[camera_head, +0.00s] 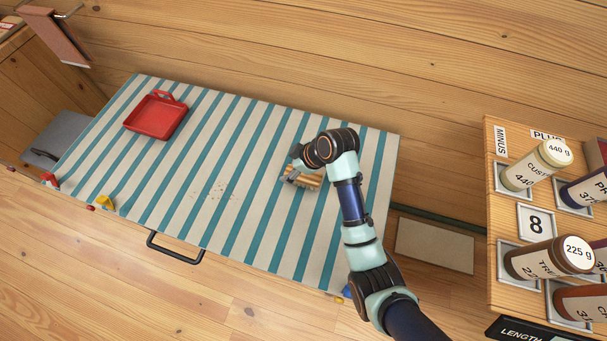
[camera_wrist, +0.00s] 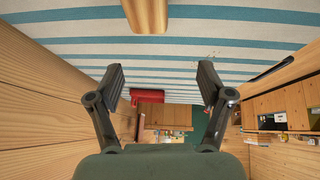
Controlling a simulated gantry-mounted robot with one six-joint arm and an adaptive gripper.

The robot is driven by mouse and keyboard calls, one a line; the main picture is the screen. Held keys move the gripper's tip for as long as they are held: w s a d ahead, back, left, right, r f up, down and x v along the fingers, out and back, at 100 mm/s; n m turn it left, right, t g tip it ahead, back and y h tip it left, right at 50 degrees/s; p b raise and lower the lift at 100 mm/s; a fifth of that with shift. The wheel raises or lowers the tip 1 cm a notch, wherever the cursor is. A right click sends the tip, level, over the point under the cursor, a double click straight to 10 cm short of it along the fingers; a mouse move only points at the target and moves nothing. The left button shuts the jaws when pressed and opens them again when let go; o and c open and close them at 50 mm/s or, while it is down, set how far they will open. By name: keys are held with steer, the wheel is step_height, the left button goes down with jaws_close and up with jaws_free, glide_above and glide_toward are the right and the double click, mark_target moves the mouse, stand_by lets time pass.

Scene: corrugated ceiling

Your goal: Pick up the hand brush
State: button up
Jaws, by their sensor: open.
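The hand brush (camera_head: 308,182) lies on the striped table top, partly hidden behind my arm in the head view. It looks like a tan wooden piece. In the wrist view a tan wooden piece, apparently the same brush (camera_wrist: 147,14), shows at the top edge, cut off by the frame. My gripper (camera_head: 291,172) is at the brush's left end in the head view, its fingers hard to make out there. In the wrist view my gripper (camera_wrist: 162,82) has its two fingers wide apart with nothing between them. The brush lies beyond the fingertips.
A red dustpan-like tray (camera_head: 155,117) lies at the table's far left. Small crumbs (camera_head: 218,190) lie mid-table on the striped cloth (camera_head: 240,130). A wooden rack with labelled jars (camera_head: 535,163) stands at the right. A black handle (camera_head: 175,252) projects from the table's front edge.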

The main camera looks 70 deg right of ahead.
mark_target(299, 177)
steer(key=shift+g+y, duration=0.3)
steer(key=shift+y, duration=0.3)
steer(key=s+f, duration=0.1)
steer(key=s, duration=0.1)
steer(key=s+d+f, duration=0.1)
steer(key=s, duration=0.1)
steer(key=s+d+f, duration=0.1)
steer(key=shift+s+f, duration=0.15)
steer(key=shift+s, duration=0.25)
steer(key=shift+w+d+b+x, duration=0.15)
steer(key=shift+b+x, duration=0.3)
steer(key=shift+x, duration=1.5)
steer(key=shift+w+d+b+x, duration=0.15)
steer(key=shift+b+x, duration=0.3)
steer(key=shift+x, duration=1.5)
steer(key=shift+s+f, duration=0.1)
steer(key=c, duration=1.4)
step_height(299, 177, up, 20)
steer(key=p, duration=0.3)
steer(key=shift+r, duration=0.25)
